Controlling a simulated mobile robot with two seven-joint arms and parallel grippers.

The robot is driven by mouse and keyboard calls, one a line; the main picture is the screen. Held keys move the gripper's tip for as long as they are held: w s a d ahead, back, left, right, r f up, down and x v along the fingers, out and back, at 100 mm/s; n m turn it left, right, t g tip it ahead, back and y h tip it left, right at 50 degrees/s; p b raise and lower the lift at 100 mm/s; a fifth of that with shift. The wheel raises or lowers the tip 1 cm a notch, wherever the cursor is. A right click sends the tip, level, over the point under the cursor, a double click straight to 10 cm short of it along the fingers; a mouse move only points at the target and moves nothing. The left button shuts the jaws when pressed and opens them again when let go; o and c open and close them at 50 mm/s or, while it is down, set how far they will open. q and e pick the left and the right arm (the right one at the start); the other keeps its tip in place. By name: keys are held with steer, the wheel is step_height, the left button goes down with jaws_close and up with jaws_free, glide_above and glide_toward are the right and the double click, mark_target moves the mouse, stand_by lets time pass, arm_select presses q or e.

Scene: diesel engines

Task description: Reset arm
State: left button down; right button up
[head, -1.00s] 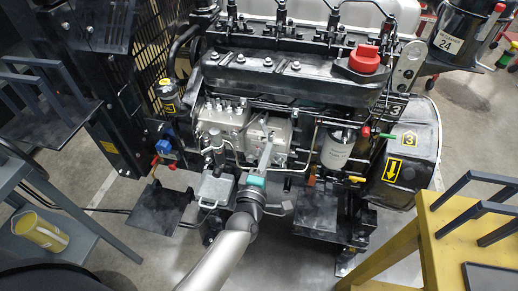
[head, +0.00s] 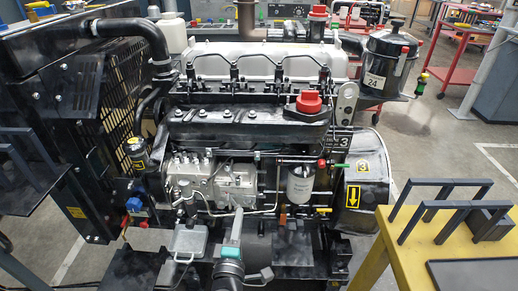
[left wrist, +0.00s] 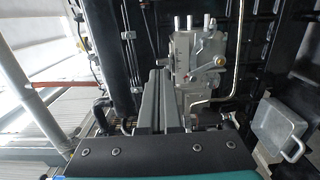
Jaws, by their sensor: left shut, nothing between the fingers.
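My left gripper (head: 237,215) points up and away from me in front of the engine, its thin grey fingers together with nothing between them. In the head view the fingertips overlap the lower part of the silver pump on the engine block (head: 230,183); I cannot tell whether they touch. The left wrist view shows the fingers (left wrist: 160,75) side by side, pointing toward the silver pump (left wrist: 200,55). My right gripper is in neither view.
The engine has a red cap (head: 308,101) and white filter (head: 301,185). A metal box with a handle (head: 190,239) is left of the gripper. A yellow table (head: 420,240) with dark frames stands right. Grey floor shows at the far right.

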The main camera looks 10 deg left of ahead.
arm_select(q)
steer(key=s+f+m+g+h, duration=0.1)
steer(key=s+f+m+g, duration=0.45)
steer(key=s+f, duration=0.55)
steer(key=s+f+m+g+h, duration=0.2)
steer(key=s+f+m+g, duration=0.35)
steer(key=f, duration=0.95)
steer(key=s+a+f+m+g, duration=0.2)
steer(key=s+f+m, duration=0.1)
steer(key=s, duration=0.5)
steer(key=s+a+f+m+g+y, duration=0.1)
steer(key=s+a+f+m, duration=0.2)
steer(key=s, duration=0.5)
steer(key=s+a+f+m+g+y, duration=0.1)
steer(key=s+a+f+m+g, duration=0.1)
steer(key=s, duration=0.7)
steer(key=shift+a+f+m+g, duration=0.3)
steer(key=shift+a+f+m, duration=0.35)
steer(key=shift+f+m, duration=0.3)
